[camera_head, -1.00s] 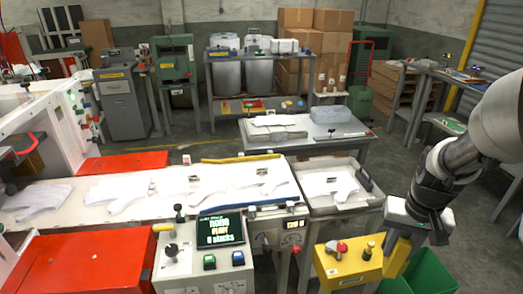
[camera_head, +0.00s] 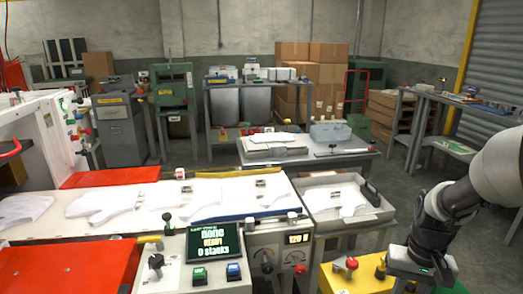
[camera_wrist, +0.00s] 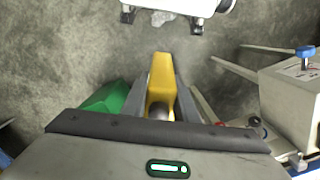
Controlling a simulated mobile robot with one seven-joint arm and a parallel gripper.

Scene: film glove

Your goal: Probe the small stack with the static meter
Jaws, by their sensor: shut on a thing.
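Flat stacks of white film gloves lie on the long white bench. One (camera_head: 105,203) is at left centre and one (camera_head: 265,194) at its right end. Another (camera_head: 338,200) lies in a grey tray (camera_head: 312,222) to the right. Which stack is the small one I cannot tell. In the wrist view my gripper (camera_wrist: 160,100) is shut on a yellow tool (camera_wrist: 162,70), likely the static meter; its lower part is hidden. In the head view my gripper's body shows at bottom right, right of the tray and apart from the stacks; its fingertips are out of frame.
A control console (camera_head: 205,262) with a lit screen stands before the bench. A yellow box (camera_head: 345,275) with a red button lies left of my gripper. A green bin (camera_wrist: 105,105) stands below. Behind is a table (camera_head: 350,155); grey floor (camera_head: 405,190) is open right of it.

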